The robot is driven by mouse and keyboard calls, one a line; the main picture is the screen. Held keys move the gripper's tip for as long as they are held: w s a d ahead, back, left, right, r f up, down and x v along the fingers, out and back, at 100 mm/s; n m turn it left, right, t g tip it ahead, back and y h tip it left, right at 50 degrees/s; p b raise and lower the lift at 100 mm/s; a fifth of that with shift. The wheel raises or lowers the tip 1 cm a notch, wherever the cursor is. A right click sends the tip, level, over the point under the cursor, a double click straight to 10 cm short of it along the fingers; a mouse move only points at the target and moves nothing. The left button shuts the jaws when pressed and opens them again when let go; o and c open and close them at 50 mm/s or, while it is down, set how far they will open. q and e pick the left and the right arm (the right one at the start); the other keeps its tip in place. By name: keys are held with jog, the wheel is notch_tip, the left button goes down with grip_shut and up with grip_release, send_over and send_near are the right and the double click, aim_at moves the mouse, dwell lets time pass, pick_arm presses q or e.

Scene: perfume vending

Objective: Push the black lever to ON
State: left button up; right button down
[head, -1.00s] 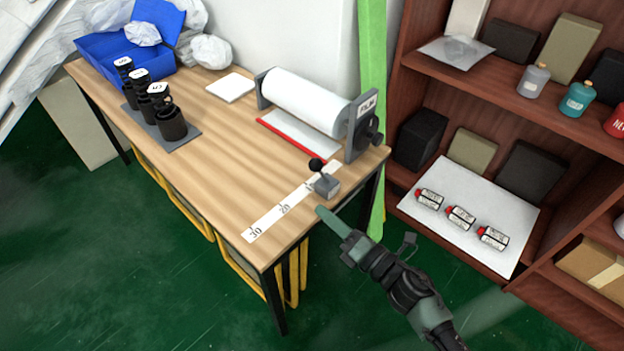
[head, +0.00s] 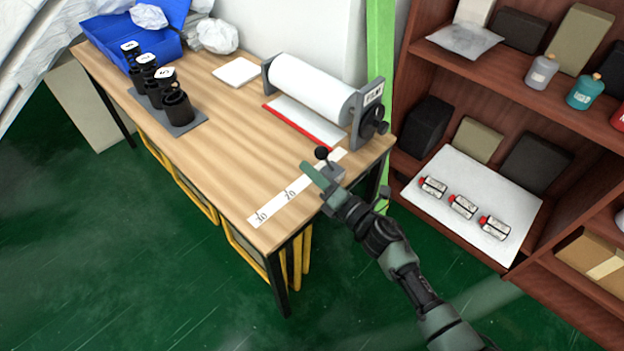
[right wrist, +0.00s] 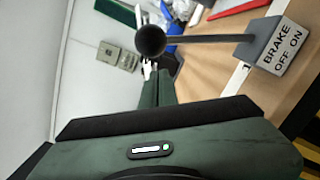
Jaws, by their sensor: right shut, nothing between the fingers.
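The black lever (head: 322,154) has a round knob and stands on a small grey base at the front right of the table. In the right wrist view the lever's black knob (right wrist: 151,40) and thin rod stick out from the grey block (right wrist: 272,45), marked BRAKE, OFF and ON. My right gripper (head: 308,170) is shut and empty, its fingertips beside the lever, over the table's edge. In the right wrist view the shut fingers (right wrist: 162,80) lie just below the knob; I cannot tell whether they touch it. My left gripper is not in view.
A film roll (head: 312,90) on a stand with a red-edged plate is behind the lever. A ruler strip (head: 268,208) runs along the table front. Black bottles (head: 177,105) stand at the left. A shelf (head: 405,165) is close on the right.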

aim_at(326, 156)
jog(key=shift+w+d+r, duration=0.2)
jog(key=shift+d+r, duration=0.35)
jog(key=shift+d, duration=0.25)
jog(key=shift+w+d+r+m+p, duration=0.5)
jog(key=shift+r+m+p, duration=0.25)
jog(key=shift+p, duration=0.35)
jog(key=shift+w+d+r+m+p, duration=0.45)
jog(key=shift+m+p, duration=0.2)
jog(key=shift+m, duration=0.2)
jog(key=w+d+m+p, duration=0.1)
jog(key=w+d+m, duration=0.3)
jog(key=w+m, duration=0.1)
jog(key=shift+w+d+r+m+g, duration=0.15)
jog(key=shift+d+m+g, duration=0.15)
jog(key=shift+m, duration=0.2)
jog(key=shift+d+r+h, duration=0.1)
jog(key=shift+h, duration=0.2)
